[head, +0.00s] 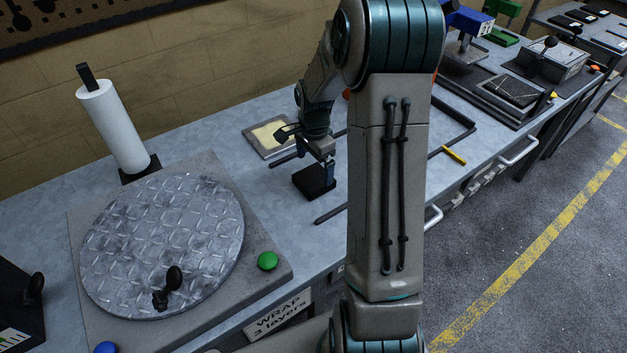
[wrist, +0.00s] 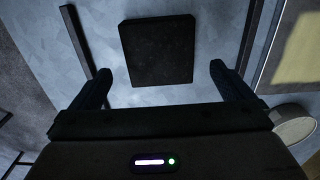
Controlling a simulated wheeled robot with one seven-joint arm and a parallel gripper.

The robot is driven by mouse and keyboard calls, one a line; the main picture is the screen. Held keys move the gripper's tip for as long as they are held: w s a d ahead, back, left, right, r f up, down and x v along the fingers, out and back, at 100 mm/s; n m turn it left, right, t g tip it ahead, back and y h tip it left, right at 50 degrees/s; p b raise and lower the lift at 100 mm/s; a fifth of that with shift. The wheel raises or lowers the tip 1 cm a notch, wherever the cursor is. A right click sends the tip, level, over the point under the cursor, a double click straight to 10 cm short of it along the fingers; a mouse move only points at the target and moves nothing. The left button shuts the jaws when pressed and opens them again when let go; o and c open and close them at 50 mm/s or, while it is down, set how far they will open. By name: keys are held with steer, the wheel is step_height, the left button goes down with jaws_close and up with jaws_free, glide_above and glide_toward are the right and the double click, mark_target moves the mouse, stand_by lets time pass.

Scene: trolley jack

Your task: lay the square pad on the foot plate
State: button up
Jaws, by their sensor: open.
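A black square pad (head: 315,181) lies flat on the grey bench top below my gripper (head: 324,164). In the wrist view the pad (wrist: 158,50) shows ahead of the fingers and roughly centred between them. My gripper (wrist: 159,72) is open and empty, with one finger on each side of the pad's near edge. Bench surface shows between the fingers and the pad, so nothing is gripped. I cannot tell which thing is the foot plate. A grey plate with a cream square (head: 270,136) lies behind the pad in the head view.
Dark bars (head: 330,214) lie on the bench near the pad. A round metal turntable (head: 163,245) with a green button (head: 267,261) and a white roll (head: 112,127) stand left. A yellow marker (head: 454,155) and more fixtures lie right. My arm hides part of the bench.

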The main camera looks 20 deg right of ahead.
mark_target(314, 177)
steer(key=shift+f+p, duration=0.45)
steer(key=shift+f, duration=2.2)
steer(key=c, duration=1.1)
